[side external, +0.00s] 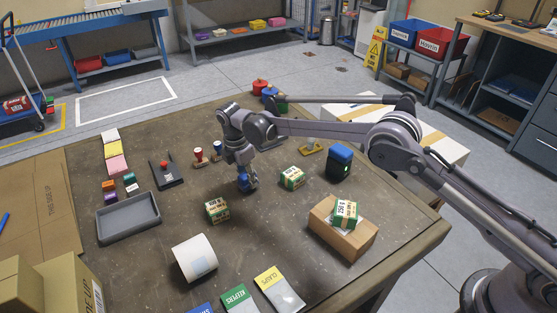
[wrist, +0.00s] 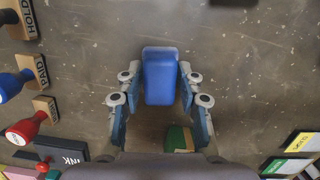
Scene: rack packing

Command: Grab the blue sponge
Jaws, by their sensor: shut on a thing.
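The blue sponge (wrist: 160,78) is a small rounded block between the two fingers of my gripper (wrist: 160,98) in the wrist view. The fingers are closed on its sides, and its far part sticks out past the fingertips. In the side view my gripper (side external: 246,182) points down near the middle of the table, with a bit of blue at its tips. Whether the sponge touches the tabletop or is just above it, I cannot tell.
Green-and-white boxes (side external: 217,210) and (side external: 292,178) stand close to my gripper. Stamps (side external: 198,155) are to its left, beyond a grey tray (side external: 128,217) and a white roll (side external: 195,257). A cardboard box (side external: 340,236) and a dark blue-topped item (side external: 340,163) are to the right.

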